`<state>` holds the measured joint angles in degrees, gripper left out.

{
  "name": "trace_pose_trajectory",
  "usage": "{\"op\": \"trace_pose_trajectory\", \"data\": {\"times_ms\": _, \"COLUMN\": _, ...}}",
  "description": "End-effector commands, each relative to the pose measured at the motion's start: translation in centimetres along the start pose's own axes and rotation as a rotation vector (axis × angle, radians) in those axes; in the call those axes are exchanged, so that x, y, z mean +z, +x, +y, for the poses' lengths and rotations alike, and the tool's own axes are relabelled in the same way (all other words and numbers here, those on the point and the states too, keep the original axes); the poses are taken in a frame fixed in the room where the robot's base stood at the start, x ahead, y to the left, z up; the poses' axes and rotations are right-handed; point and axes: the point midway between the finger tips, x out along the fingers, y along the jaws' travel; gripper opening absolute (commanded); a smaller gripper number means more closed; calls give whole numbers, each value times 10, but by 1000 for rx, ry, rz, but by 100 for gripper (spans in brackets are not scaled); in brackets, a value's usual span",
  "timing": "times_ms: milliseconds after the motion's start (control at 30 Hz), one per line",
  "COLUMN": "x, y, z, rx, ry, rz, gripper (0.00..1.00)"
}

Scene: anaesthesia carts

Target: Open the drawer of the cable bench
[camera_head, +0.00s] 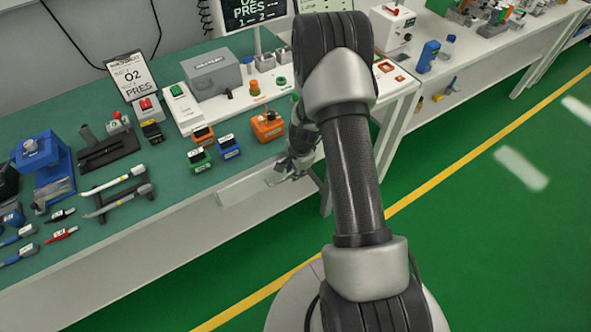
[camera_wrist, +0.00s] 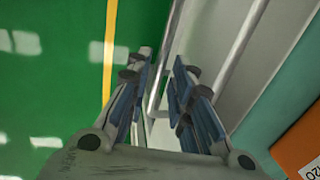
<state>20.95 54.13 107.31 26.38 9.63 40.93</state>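The cable bench has a green top (camera_head: 150,205) and a pale front. Its light grey drawer front (camera_head: 240,188) shows below the top's front edge and looks closed, though my gripper and arm partly cover it. A thin metal bar handle (camera_wrist: 168,65) runs along the drawer in the wrist view. My gripper (camera_head: 290,172) is low at the bench's front edge, beside the drawer. In the wrist view my gripper (camera_wrist: 162,62) has its blue-padded fingers apart, with the handle in the gap between them. Whether either pad touches the bar is unclear.
Small orange, green and blue devices (camera_head: 229,148) stand on the bench near its front edge, above the drawer. Bench legs (camera_head: 326,195) stand to the right of my gripper. Green floor (camera_head: 480,230) with a yellow line is clear in front.

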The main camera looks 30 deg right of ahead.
Motion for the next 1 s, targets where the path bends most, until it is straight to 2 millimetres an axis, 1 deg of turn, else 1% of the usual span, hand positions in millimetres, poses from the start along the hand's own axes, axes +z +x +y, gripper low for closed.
{"op": "trace_pose_trajectory", "data": {"times_ms": 33, "x": 0, "y": 0, "z": 0, "rx": 0, "ry": 0, "rz": 0, "gripper": 15}}
{"op": "trace_pose_trajectory", "data": {"times_ms": 267, "x": 0, "y": 0, "z": 0, "rx": 0, "ry": 0, "rz": 0, "gripper": 0}}
{"op": "trace_pose_trajectory", "data": {"times_ms": 833, "x": 0, "y": 0, "z": 0, "rx": 0, "ry": 0, "rz": 0, "gripper": 0}}
{"op": "trace_pose_trajectory", "data": {"times_ms": 1000, "x": -6, "y": 0, "z": 0, "rx": 0, "ry": 2, "rz": 1, "gripper": 0}}
